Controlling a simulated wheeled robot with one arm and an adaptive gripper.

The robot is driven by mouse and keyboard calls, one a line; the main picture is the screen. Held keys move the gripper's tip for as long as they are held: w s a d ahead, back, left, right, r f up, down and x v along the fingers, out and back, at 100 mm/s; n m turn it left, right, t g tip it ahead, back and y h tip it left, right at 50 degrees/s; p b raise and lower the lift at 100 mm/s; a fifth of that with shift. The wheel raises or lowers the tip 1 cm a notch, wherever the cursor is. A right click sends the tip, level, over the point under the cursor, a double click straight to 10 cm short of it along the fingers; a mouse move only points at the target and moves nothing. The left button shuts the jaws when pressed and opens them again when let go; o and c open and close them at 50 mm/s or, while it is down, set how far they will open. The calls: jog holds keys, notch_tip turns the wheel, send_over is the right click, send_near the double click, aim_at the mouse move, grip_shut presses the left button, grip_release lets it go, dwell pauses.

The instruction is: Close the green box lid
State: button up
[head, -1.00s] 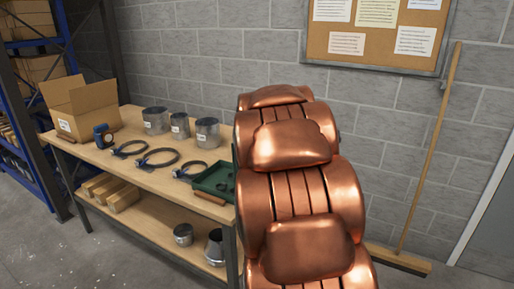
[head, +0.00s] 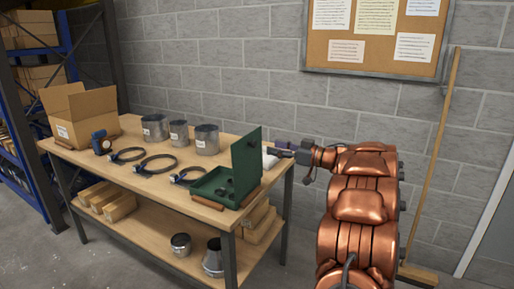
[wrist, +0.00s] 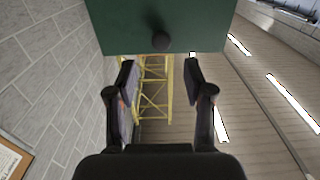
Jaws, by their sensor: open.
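The green box (head: 215,187) sits on the right end of the wooden workbench, with a few small dark parts inside. Its green lid (head: 246,160) stands upright, open, on the box's right side. My gripper (head: 279,150) is just right of the lid, near its upper part; contact cannot be told. In the wrist view my gripper (wrist: 158,85) is open and empty, its fingers apart.
On the workbench (head: 150,187) stand an open cardboard box (head: 82,115), metal duct collars (head: 206,139), ring clamps (head: 160,163) and a blue tool (head: 101,142). A white object (head: 270,159) lies behind the lid. A broom (head: 437,150) leans on the wall.

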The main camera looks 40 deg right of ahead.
aim_at(256, 144)
jog(key=shift+p+x, duration=0.45)
jog(key=shift+x, duration=3.4)
jog(key=shift+a, duration=0.15)
grip_shut()
